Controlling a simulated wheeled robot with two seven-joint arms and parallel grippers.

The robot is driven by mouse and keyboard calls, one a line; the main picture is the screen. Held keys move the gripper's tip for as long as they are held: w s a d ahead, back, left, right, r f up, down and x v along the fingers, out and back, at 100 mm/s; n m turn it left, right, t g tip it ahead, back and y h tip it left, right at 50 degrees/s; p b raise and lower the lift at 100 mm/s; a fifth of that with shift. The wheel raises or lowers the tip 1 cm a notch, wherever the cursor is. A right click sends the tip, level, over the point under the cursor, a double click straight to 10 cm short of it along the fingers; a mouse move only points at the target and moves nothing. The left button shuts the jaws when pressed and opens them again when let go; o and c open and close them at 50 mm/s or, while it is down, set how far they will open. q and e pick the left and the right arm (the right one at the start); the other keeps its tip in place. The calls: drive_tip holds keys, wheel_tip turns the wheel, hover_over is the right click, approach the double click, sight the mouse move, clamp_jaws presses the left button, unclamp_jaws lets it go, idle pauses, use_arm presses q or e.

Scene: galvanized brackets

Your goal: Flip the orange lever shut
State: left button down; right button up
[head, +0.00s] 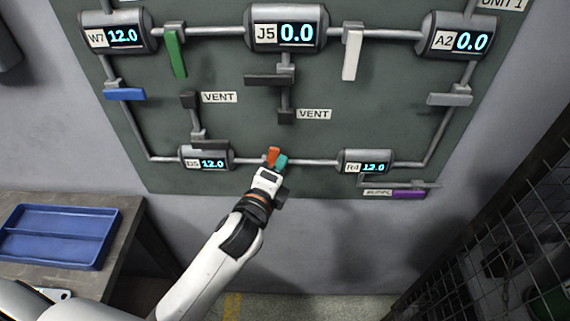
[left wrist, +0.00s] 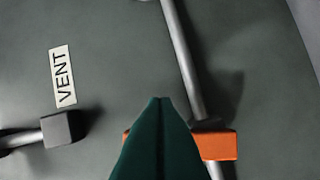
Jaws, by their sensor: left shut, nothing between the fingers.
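The orange lever (head: 273,153) is on the lower pipe between the D5 and R4 gauges, partly hidden by my gripper. In the left wrist view the orange lever (left wrist: 218,146) lies crosswise to the pipe, with its middle behind my fingers. My left gripper (head: 281,160) has green fingers, shut and empty, right beside the lever in the head view. My right gripper is not in view.
The D5 gauge (head: 206,159) and R4 gauge (head: 364,162) both read 12.0. Green (head: 176,54), white (head: 351,55), blue (head: 125,95) and purple (head: 408,194) levers are on the board. A blue tray (head: 57,207) is at left, a mesh fence (head: 500,190) at right.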

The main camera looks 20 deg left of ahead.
use_arm(q)
drive_tip(key=n, duration=0.1)
drive_tip(key=a+n, duration=0.1)
drive_tip(key=t, duration=0.1)
drive_tip(key=shift+s+a+r+n, duration=0.25)
drive_tip(key=shift+a+r+n, duration=0.05)
drive_tip(key=shift+n, duration=0.1)
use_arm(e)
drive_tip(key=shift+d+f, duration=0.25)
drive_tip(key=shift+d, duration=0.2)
use_arm(q)
drive_tip(key=shift+r, duration=0.1)
